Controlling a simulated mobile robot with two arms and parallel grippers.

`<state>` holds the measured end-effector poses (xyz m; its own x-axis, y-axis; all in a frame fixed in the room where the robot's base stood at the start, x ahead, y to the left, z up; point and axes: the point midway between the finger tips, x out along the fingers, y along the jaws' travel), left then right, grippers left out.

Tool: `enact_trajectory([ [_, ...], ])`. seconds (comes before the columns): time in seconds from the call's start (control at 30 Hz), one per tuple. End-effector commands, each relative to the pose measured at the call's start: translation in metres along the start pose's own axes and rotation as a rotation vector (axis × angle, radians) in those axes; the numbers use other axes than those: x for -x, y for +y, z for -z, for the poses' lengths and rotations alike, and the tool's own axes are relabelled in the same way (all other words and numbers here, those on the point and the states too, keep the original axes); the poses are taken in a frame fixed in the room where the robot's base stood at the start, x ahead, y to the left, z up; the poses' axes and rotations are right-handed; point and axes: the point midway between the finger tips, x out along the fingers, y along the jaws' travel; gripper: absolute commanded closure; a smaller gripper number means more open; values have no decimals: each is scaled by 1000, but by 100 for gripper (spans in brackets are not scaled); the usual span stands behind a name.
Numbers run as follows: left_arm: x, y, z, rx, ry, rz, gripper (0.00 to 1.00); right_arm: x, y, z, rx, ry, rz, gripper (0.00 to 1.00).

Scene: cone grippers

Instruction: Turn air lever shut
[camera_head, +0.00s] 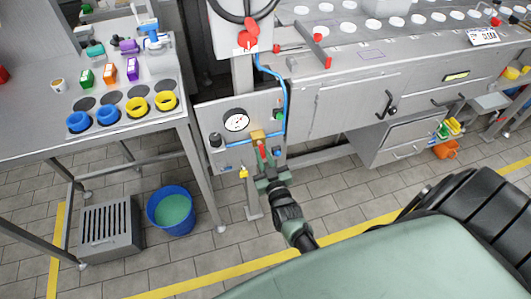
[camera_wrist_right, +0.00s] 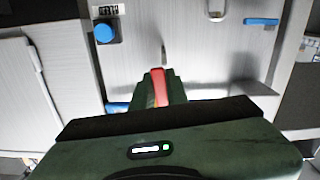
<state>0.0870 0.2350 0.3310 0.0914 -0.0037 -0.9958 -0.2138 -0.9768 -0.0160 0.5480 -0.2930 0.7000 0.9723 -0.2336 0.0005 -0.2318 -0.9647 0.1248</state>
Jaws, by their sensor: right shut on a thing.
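The air lever (camera_head: 262,151) is a red handle below a brass-coloured valve body (camera_head: 257,134) on the grey gauge panel. In the head view it points down towards my right gripper (camera_head: 266,170). In the right wrist view the red lever (camera_wrist_right: 159,88) lies between the green fingers of my right gripper (camera_wrist_right: 160,92), which is shut on it. The fingers and gripper body hide the lever's lower part. My left gripper is not in view.
The panel (camera_head: 211,112) carries a round pressure gauge (camera_head: 236,120), a black knob (camera_head: 215,140) and a blue hose (camera_head: 284,90). A steel table (camera_head: 150,127) with coloured items stands left. A blue bucket (camera_head: 158,220) and grey crate (camera_head: 108,238) stand on the floor.

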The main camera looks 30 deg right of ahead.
Motion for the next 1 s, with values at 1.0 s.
enact_trajectory([
  [1.0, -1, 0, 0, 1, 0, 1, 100, 0, -7, 0, -143, -2, 1, 64],
])
